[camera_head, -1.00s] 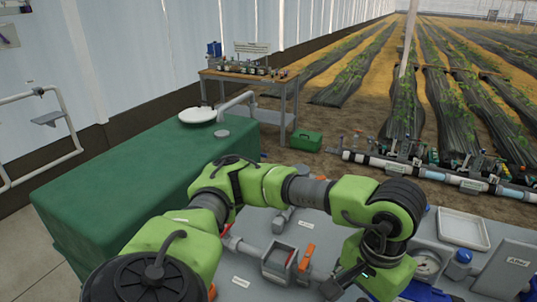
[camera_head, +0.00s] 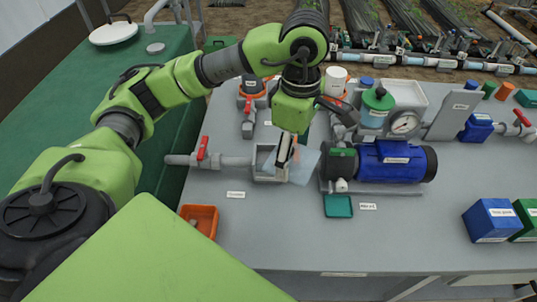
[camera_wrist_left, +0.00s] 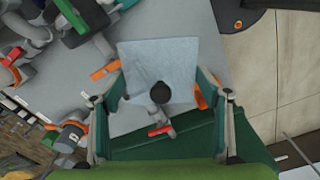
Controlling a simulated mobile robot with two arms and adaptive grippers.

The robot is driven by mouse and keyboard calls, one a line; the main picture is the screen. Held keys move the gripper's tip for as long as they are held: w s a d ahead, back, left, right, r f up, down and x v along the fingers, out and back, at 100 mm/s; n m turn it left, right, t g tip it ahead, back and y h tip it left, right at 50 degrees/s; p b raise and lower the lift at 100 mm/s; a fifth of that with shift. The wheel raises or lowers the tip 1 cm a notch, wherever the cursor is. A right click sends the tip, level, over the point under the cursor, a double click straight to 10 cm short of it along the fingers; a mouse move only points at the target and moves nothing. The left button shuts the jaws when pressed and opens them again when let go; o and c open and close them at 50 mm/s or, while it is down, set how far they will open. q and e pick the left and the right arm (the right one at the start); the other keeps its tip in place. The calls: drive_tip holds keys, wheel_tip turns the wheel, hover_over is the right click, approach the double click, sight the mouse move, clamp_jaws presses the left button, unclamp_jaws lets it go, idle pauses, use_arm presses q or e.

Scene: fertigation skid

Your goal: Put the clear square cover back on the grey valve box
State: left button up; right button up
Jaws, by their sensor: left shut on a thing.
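The grey valve box (camera_head: 264,177) sits in the grey pipe line on the bench, and its top looks at least partly open. My left gripper (camera_head: 285,158) points down at the box's right side and is shut on the clear square cover (camera_head: 304,167). The cover appears tilted and overlaps the box's right side in the picture; I cannot tell whether they touch. In the left wrist view the cover (camera_wrist_left: 150,60) is a pale see-through square between the two fingers (camera_wrist_left: 160,95). A dark round thing shows at its lower edge. My right gripper is not in view.
A blue pump (camera_head: 395,162) stands close to the right of the box. A red-handled valve (camera_head: 203,150) is on the pipe to the left. An orange tray (camera_head: 199,218) lies at front left. The bench front (camera_head: 320,235) is clear.

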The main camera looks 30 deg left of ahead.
use_arm(q)
drive_tip(key=n, duration=0.3)
drive_tip(key=shift+w+a+r, duration=0.1)
drive_tip(key=shift+w+a, duration=0.2)
drive_tip(key=shift+a, duration=0.05)
drive_tip(key=shift+w+n, duration=0.1)
drive_tip(key=shift+n, duration=0.6)
drive_tip(key=shift+w+a, duration=0.15)
drive_tip(key=shift+a, duration=0.05)
drive_tip(key=w+a+f+p, duration=0.1)
drive_tip(key=w+a+f, duration=0.1)
drive_tip(key=a+f, duration=0.1)
drive_tip(key=w+a+f+p, duration=0.2)
drive_tip(key=w+a+f, duration=0.1)
drive_tip(key=a+f, duration=0.1)
drive_tip(key=w+a+f+p, duration=0.1)
drive_tip(key=w+a+f, duration=0.1)
drive_tip(key=a+f, duration=0.2)
drive_tip(key=shift+w+a+f+p, duration=0.2)
drive_tip(key=shift+f+p, duration=0.1)
drive_tip(key=shift+f, duration=0.3)
drive_tip(key=shift+f+n, duration=0.3)
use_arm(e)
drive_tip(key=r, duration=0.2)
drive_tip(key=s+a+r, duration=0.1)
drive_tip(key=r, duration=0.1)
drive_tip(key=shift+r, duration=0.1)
use_arm(q)
drive_tip(key=shift+f, duration=0.1)
